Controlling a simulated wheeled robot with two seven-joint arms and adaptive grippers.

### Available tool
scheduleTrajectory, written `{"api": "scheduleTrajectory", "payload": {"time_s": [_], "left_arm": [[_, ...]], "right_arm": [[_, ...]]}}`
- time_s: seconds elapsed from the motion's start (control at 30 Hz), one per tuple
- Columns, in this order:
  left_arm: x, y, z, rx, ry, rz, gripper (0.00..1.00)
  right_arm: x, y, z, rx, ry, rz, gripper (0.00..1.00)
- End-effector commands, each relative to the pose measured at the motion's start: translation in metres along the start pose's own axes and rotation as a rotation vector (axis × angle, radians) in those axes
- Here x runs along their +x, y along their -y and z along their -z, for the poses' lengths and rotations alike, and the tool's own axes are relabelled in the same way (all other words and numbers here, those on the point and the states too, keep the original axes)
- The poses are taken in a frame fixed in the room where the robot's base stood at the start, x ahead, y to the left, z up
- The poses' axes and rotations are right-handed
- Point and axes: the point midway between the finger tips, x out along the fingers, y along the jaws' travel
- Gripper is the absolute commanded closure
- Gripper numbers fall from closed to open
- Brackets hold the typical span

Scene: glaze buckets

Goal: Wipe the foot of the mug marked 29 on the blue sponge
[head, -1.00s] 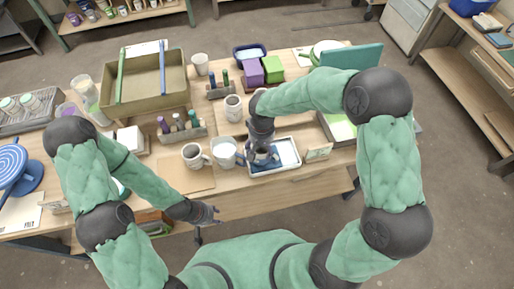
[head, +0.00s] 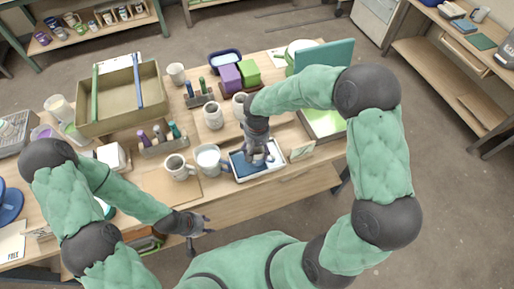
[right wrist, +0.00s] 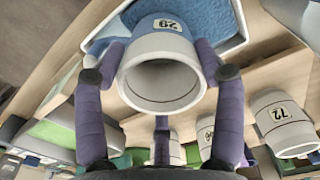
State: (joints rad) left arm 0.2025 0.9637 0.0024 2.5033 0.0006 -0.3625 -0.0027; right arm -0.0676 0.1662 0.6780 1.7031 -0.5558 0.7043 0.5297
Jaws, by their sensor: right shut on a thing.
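The mug marked 29 (right wrist: 162,66) is held between the purple fingers of my right gripper (right wrist: 160,78), its open mouth facing the wrist camera. Its foot points away toward the blue sponge (right wrist: 185,12); the mug hides whether they touch. In the head view, my right gripper (head: 258,157) is over the white tray (head: 274,173) with the blue sponge (head: 241,166) in it, and largely hides the mug. My left gripper (head: 205,225) is open and empty, in front of the table edge.
A mug marked 72 (right wrist: 284,124) stands close by in the wrist view. In the head view, a white mug (head: 208,158) stands just left of the tray, with another mug (head: 178,167) beyond it.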

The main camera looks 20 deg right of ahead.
Motion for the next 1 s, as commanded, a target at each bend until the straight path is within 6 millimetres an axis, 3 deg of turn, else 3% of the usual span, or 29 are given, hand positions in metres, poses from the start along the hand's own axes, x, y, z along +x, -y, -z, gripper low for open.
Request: {"api": "scheduleTrajectory", "payload": {"time_s": [1.0], "left_arm": [[0.009,0.003,0.0,0.0,0.0,0.0,0.6]], "right_arm": [[-0.003,0.064,-0.002,0.0,-0.003,0.001,0.76]]}}
